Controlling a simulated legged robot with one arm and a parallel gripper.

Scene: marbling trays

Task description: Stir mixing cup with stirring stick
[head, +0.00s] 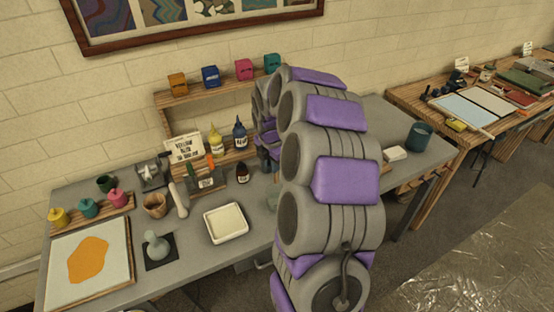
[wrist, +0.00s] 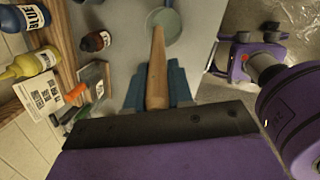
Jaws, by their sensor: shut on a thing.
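My gripper (wrist: 157,88) is shut on a wooden stirring stick (wrist: 157,70), between its two blue-grey fingers in the wrist view. The stick points away from the gripper toward a round, pale green cup (wrist: 165,18), which looks like the mixing cup. The stick's far tip overlaps the cup's opening in the picture. I cannot tell whether it is inside the cup or above it. In the head view, a sliver of a pale green thing, probably this cup (head: 274,198), shows on the grey table beside my arm. My arm hides the stick there.
A small dark bottle (head: 242,172) and a holder (head: 206,182) stand left of the cup. Yellow (head: 216,140) and blue (head: 239,135) bottles stand behind. A white tray (head: 226,238) lies in front. A dark teal cup (head: 420,136) stands at the table's right end.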

